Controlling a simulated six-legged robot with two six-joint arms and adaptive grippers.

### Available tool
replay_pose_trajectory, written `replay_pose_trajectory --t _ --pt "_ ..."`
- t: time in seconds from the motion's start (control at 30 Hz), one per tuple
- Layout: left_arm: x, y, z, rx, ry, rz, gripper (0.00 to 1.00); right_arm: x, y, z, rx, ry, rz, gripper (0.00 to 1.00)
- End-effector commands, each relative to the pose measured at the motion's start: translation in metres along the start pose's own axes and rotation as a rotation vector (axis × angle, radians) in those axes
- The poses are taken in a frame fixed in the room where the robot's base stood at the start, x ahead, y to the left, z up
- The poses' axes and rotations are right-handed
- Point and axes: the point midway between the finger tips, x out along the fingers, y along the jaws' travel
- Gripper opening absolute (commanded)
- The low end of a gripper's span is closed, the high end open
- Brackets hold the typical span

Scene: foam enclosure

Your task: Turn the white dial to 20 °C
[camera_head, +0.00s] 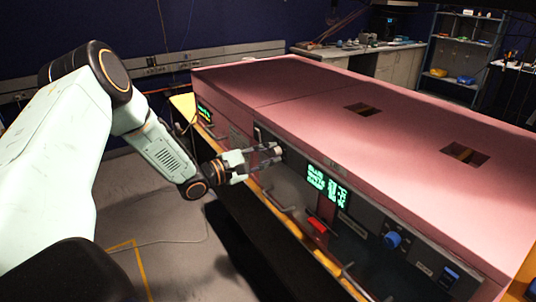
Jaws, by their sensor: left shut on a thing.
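My left gripper (276,153) reaches in from the left to the dark front panel (290,182) of the long pink-topped enclosure (300,95). Its fingers are shut at the panel, around the place of the white dial, left of the green-lit display (327,185). The fingers hide nearly all of the dial, so its pointer and marks cannot be read. The display text is too small to read. My right gripper is not in view.
A blue knob (392,240) and a red handle (317,225) sit further right on the front. A smaller green display (204,113) is at the far left end. Bar handles (283,199) stick out along the lower front. Shelves (465,55) and a workbench (375,60) stand behind.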

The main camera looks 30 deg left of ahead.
Motion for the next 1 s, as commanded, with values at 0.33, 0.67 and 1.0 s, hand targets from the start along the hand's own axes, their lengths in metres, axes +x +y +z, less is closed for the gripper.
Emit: replay_pose_trajectory --t 0.33,0.67,1.0 --pt "0.0006 0.0013 0.0009 -0.07 -0.003 0.002 0.0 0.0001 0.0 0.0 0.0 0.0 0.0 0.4" --pt "0.0006 0.0014 0.0008 -0.074 -0.003 0.003 0.0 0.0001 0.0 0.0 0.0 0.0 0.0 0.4" --pt "0.0003 0.0008 0.0004 -0.074 -0.001 0.002 0.48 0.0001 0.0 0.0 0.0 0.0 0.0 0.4"
